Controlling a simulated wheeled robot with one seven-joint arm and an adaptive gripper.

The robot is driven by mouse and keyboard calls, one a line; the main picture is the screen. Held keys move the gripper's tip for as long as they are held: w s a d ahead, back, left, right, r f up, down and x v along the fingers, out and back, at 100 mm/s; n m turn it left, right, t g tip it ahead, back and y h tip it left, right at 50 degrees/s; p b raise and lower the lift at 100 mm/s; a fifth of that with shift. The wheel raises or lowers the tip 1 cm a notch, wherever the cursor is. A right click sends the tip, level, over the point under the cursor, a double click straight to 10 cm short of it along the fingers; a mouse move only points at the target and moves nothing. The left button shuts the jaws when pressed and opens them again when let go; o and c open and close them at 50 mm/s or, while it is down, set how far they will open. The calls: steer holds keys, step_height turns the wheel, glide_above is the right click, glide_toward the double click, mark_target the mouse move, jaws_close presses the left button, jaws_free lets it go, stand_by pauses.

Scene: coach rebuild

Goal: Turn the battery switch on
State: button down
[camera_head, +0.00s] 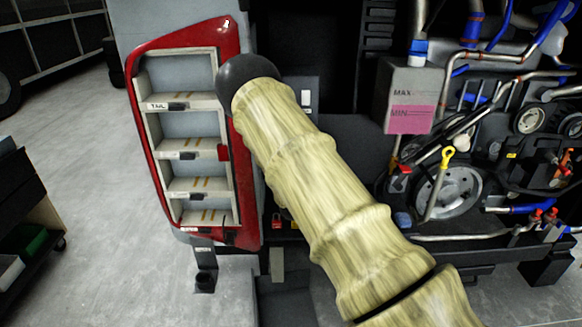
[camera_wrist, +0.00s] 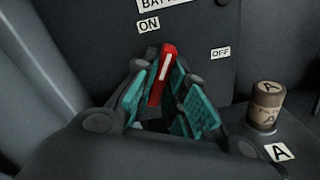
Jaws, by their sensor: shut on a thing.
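The battery switch (camera_wrist: 164,68) is a red lever with a white stripe, seen in the wrist view on a dark panel. It is tilted, its top pointing up and slightly right, between the ON label (camera_wrist: 148,24) and the OFF label (camera_wrist: 220,53), nearer ON. My gripper (camera_wrist: 162,82) has its teal pads around the lever, one on each side, and is shut on it. The lever's base is hidden between the fingers. In the head view my arm covers this area, and neither gripper nor switch can be made out.
In the wrist view, a brown cylinder marked A (camera_wrist: 266,105) stands close to the right of my gripper. In the head view, a red-framed lamp housing (camera_head: 188,140) is left of my arm, and an engine bay with a wheel (camera_head: 450,192) and hoses is right.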

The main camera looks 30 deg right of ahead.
steer(key=shift+a+f, duration=0.1)
steer(key=shift+n+b, duration=0.85)
steer(key=shift+n, duration=0.65)
steer(key=shift+n+b, duration=0.8)
steer(key=shift+n, duration=0.2)
steer(key=shift+w+n, duration=0.1)
steer(key=shift+n, duration=0.4)
steer(key=c, duration=1.3)
jaws_free()
